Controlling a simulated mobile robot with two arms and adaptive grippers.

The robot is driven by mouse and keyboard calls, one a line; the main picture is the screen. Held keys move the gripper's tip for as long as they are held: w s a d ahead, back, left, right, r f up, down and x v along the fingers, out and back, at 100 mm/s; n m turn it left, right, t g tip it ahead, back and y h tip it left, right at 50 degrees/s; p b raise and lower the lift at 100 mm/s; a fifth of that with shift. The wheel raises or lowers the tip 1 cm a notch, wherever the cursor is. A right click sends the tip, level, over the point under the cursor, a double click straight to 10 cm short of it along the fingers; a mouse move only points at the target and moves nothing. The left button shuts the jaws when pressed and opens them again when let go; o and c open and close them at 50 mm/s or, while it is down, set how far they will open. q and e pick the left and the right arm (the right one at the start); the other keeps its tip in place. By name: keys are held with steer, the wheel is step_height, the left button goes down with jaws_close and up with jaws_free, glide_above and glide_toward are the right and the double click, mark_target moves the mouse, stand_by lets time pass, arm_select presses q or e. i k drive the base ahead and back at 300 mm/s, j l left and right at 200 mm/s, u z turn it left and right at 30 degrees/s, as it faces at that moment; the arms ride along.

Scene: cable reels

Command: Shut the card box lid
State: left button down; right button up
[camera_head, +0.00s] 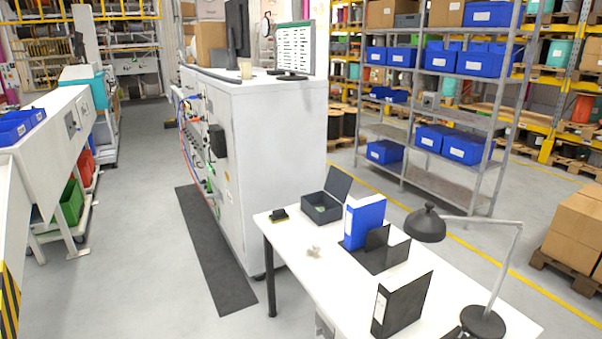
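A dark grey card box (318,209) stands at the far end of the white desk. Its lid (338,184) is up, tilted back to the right, and something pale green shows inside the box. Neither of my grippers is in the head view.
On the white desk (300,245) are a small dark item (279,214) left of the box, a crumpled pale object (313,251), a blue binder (363,222) in a black holder, a black binder (402,303) and a lamp (426,225). A white cabinet (285,150) stands behind.

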mark_target(337, 182)
steer(key=l+u, duration=0.1)
steer(key=l, duration=0.45)
steer(key=l+u, duration=0.15)
steer(key=l, duration=0.4)
steer(key=k+l+u, duration=0.1)
steer(key=l, duration=0.45)
steer(key=k+l+u, duration=0.15)
steer(key=l, duration=0.4)
steer(key=l+u, duration=0.25)
steer(key=l, duration=1.2)
steer(key=l+u, duration=0.3)
steer(key=l, duration=1.15)
steer(key=l+u, duration=0.15)
steer(key=l, duration=0.6)
steer(key=l+u, duration=0.15)
steer(key=l, duration=0.65)
steer(key=k+l+u, duration=0.2)
steer(key=l, duration=0.55)
steer(key=i+l, duration=0.05)
steer(key=i, duration=0.05)
